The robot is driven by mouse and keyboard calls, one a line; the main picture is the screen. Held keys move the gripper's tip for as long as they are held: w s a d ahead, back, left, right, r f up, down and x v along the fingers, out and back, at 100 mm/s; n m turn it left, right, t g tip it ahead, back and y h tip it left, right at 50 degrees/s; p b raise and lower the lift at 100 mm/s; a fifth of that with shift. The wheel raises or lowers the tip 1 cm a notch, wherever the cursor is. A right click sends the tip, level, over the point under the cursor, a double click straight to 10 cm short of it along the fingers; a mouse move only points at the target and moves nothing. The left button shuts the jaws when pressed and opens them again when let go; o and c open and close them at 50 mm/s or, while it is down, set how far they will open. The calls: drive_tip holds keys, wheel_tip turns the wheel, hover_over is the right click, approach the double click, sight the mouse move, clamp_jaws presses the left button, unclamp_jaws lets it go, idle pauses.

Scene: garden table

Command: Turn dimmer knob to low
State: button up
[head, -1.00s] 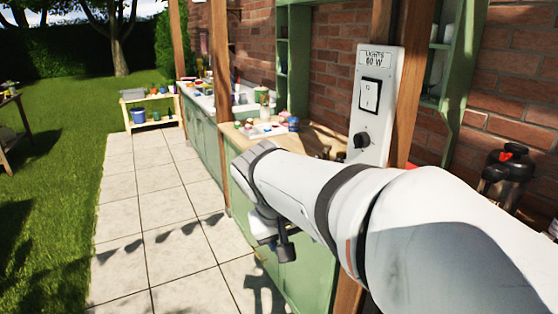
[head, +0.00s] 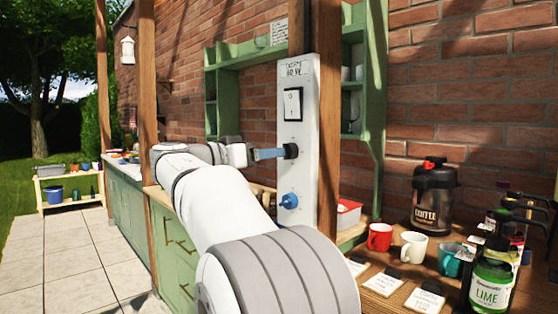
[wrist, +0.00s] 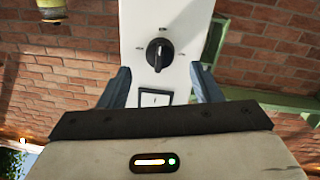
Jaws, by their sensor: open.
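The black dimmer knob (head: 291,150) sits below a rocker switch (head: 292,104) on a tall white panel (head: 312,180). In the wrist view the knob (wrist: 158,53) has a pale mark at its top edge, with small unreadable labels around it. My gripper (head: 279,153) is close in front of the knob. In the wrist view its two blue-grey fingers (wrist: 160,70) are spread apart, with the knob centred just beyond their tips. I cannot tell whether they touch it. The rocker switch shows lower in that view (wrist: 155,97).
A blue knob-like fitting (head: 288,201) sits lower on the panel. A wooden post (head: 328,140) stands right behind it. The counter at right holds a red mug (head: 380,237), a white mug (head: 413,247), a coffee dispenser (head: 434,192) and a lime bottle (head: 491,284).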

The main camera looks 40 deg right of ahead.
sight(288, 151)
drive_tip(key=d, duration=0.5)
drive_tip(key=c, duration=1)
